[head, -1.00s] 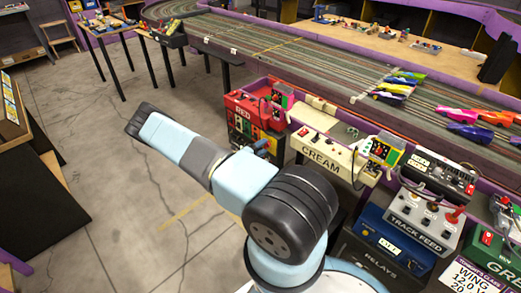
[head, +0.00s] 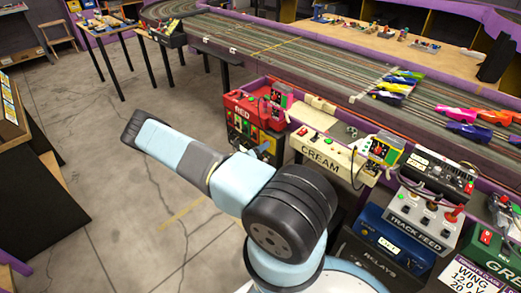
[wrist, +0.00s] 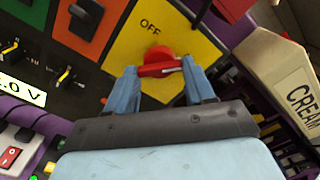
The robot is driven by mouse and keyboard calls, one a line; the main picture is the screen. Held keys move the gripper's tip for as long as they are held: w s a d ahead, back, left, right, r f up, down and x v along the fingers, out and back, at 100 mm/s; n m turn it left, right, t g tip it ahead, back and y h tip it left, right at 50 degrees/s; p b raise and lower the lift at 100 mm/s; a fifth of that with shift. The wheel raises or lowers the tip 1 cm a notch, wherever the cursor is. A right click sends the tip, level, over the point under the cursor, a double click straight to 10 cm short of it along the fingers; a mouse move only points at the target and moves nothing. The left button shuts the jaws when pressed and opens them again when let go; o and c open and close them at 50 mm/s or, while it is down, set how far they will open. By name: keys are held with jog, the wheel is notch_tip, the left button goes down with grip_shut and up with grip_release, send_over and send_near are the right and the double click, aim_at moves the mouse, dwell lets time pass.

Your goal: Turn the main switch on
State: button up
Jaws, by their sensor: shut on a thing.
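The main switch (wrist: 155,58) is a red rotary knob on a yellow plate (wrist: 196,45) in the wrist view. The word OFF is printed on the plate, above the knob in this view. My gripper (wrist: 158,70) has its two blue fingers on either side of the knob's red handle and is shut on it. The handle lies across between the fingertips, slightly tilted in this view. There the arm and gripper hide the knob.
The cream box marked CREAM (head: 325,160) stands close to the right of my gripper. The track feed box (head: 420,220) and other control boxes stand further right. The slot track (head: 300,65) runs behind. Open floor (head: 100,190) lies to the left.

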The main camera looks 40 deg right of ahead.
jog(key=shift+a+f+m, duration=0.15)
jog(key=shift+m, duration=0.25)
jog(key=o, duration=1)
jog(key=shift+o, duration=0.2)
jog(key=s+a, duration=0.1)
jog(key=a, duration=1.2)
jog(key=shift+s+a, duration=0.3)
jog(key=shift+s, duration=0.1)
